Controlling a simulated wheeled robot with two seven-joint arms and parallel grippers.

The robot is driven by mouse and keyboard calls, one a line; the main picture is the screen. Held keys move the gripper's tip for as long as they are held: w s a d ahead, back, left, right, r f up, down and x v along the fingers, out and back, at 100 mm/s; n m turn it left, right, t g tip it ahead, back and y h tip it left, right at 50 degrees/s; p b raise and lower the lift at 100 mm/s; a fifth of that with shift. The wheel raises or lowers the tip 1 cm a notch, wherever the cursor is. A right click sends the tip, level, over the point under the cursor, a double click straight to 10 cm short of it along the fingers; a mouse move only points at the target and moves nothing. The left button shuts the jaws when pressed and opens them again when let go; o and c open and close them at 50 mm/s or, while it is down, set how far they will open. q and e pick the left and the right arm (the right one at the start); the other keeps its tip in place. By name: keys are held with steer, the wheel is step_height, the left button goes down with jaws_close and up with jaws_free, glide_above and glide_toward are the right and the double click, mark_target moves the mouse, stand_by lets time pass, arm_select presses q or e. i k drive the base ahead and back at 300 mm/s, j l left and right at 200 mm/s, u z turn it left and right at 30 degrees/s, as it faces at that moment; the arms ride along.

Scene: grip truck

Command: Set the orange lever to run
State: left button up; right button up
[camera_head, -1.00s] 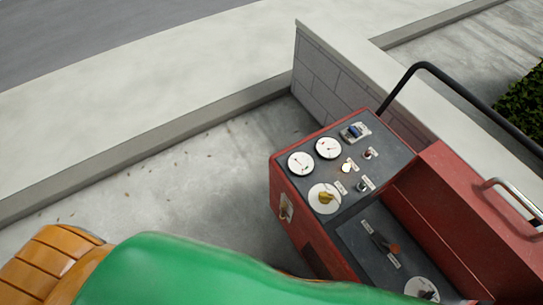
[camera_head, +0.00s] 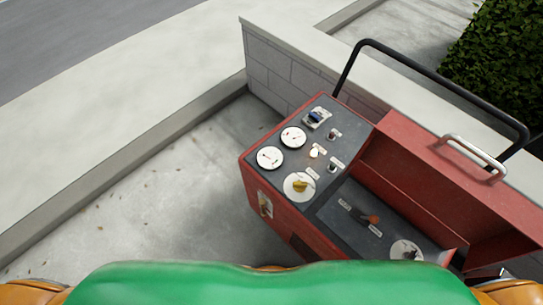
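The orange lever (camera_head: 371,219) sits on the lower dark panel of the red machine (camera_head: 284,226), between two small labels too small to read. Its dark shaft points to the upper left and its orange knob to the lower right. A yellow knob (camera_head: 299,185) on a white dial is on the upper panel. Another white dial with a dark knob (camera_head: 406,251) is at the lower right of the lever. Neither of my grippers is in view.
A red lid with a metal handle (camera_head: 474,151) and a black bar (camera_head: 440,81) stand at the right of the panels. A low block wall (camera_head: 285,78) runs behind the machine, with a hedge (camera_head: 502,55) beyond. Paving at left is clear.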

mark_target(373, 219)
steer(key=k+l+z, duration=0.1)
steer(key=z, duration=1.35)
